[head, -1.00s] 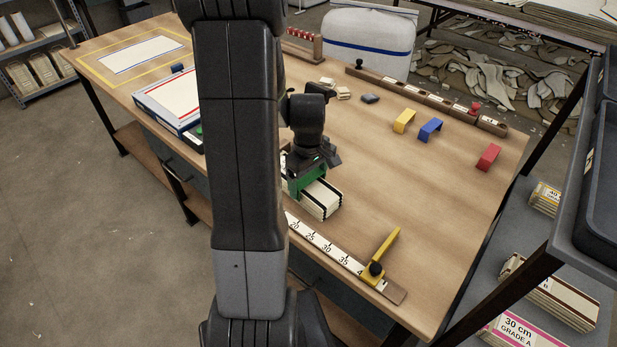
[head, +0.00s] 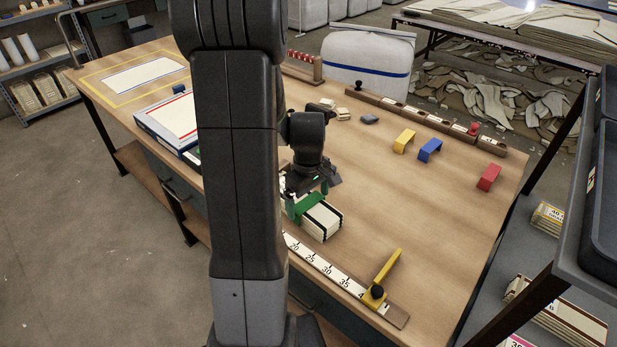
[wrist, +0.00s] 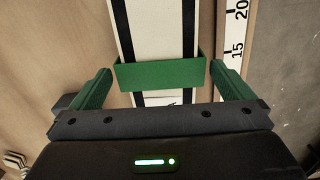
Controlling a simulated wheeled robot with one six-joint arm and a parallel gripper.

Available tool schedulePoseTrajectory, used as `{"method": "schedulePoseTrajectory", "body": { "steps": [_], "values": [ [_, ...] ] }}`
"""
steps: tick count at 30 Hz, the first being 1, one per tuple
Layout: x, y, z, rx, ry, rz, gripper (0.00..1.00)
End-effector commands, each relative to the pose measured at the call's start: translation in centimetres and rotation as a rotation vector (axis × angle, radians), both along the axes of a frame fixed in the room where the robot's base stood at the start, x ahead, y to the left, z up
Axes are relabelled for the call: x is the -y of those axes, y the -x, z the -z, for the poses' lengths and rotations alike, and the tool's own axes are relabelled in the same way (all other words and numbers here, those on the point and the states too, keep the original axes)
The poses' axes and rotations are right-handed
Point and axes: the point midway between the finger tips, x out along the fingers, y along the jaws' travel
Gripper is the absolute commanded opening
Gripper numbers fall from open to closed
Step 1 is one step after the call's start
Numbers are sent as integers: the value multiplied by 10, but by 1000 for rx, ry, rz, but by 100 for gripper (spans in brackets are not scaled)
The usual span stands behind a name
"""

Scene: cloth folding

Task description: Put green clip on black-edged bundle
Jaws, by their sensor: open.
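The black-edged bundle (head: 323,221) is a pale folded stack with dark edge stripes, lying on the table near the ruler. In the wrist view the bundle (wrist: 165,30) runs up the picture. The green clip (wrist: 160,76) lies across it as a flat band; its legs are hidden there. In the head view the clip (head: 303,209) sits around the bundle behind its near end. My gripper (wrist: 160,68) is open, with a green-faced finger on each side of the clip and a narrow gap at both sides. My arm hides the bundle's far part in the head view.
A ruler (head: 322,268) with a yellow stop (head: 385,272) lies along the near edge. Yellow (head: 404,141), blue (head: 430,149) and red (head: 489,176) clips stand at the right. A wooden rail (head: 430,120) runs behind. Table between is clear.

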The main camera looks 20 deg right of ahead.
Motion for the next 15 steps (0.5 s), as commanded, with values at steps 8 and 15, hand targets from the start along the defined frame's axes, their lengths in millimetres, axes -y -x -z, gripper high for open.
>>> {"method": "schedulePoseTrajectory", "body": {
  "steps": [8,15],
  "values": [
    [1,-1,-62,7,2,0,100],
    [0,-1,-107,4,1,0,100]
  ]
}}
